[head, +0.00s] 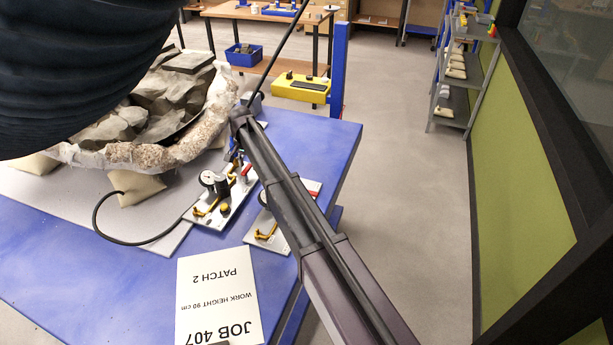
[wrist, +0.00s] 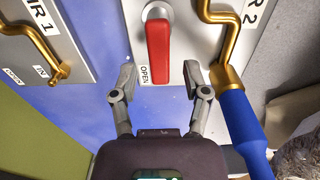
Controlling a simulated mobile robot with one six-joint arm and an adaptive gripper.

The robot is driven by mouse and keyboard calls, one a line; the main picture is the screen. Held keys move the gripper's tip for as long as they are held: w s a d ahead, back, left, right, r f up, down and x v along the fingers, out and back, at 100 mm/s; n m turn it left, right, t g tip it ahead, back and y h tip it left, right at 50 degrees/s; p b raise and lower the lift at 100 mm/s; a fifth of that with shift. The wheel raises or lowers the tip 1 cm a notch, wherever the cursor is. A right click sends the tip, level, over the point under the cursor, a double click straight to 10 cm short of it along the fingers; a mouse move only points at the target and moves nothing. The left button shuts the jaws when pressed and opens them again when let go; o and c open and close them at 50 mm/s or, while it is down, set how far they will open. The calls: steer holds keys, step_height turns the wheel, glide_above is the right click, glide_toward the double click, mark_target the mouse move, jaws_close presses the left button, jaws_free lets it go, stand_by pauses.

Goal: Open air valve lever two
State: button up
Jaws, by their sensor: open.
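The red lever (wrist: 158,42) is on the air 2 panel (wrist: 178,20), with an OPEN label by its near end. My gripper (wrist: 159,72) is open, with one fingertip on each side of the lever's near end and a gap on both sides. In the head view, the red lever (head: 246,169) is on the left panel (head: 217,218), beside a round gauge (head: 208,179). My arm comes down beside it, and the fingertips are too small to make out there.
A brass hook (wrist: 210,40) holds a blue-handled tool (wrist: 240,125) right of my gripper. The air 1 panel (wrist: 30,60) is at left, partly behind my arm in the head view. A black hose (head: 125,238), job sheet (head: 220,300) and jacketed fossil (head: 150,155) share the blue table (head: 310,140).

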mark_target(250, 167)
steer(key=shift+d+m, duration=0.1)
steer(key=shift+m, duration=0.2)
steer(key=shift+s+d+m, duration=0.1)
steer(key=shift+m, duration=0.3)
step_height(250, 167, up, 14)
steer(key=p, duration=1.4)
steer(key=s+d+f+n+b, duration=0.1)
steer(key=s+d+f+b, duration=0.1)
steer(key=s+d, duration=0.3)
steer(key=s+d+f+n+b, duration=0.1)
steer(key=s+d+f+b, duration=0.2)
steer(key=d, duration=0.9)
steer(key=s+d+f+n+b, duration=0.1)
steer(key=s+d+f+b, duration=0.1)
steer(key=s+d, duration=0.5)
steer(key=shift+s+d+f+b, duration=0.3)
steer(key=shift+d+f+b, duration=0.1)
steer(key=shift+d, duration=0.55)
steer(key=s+d+n, duration=0.2)
steer(key=s+d, duration=0.9)
steer(key=s, duration=0.4)
steer(key=shift+d, duration=0.4)
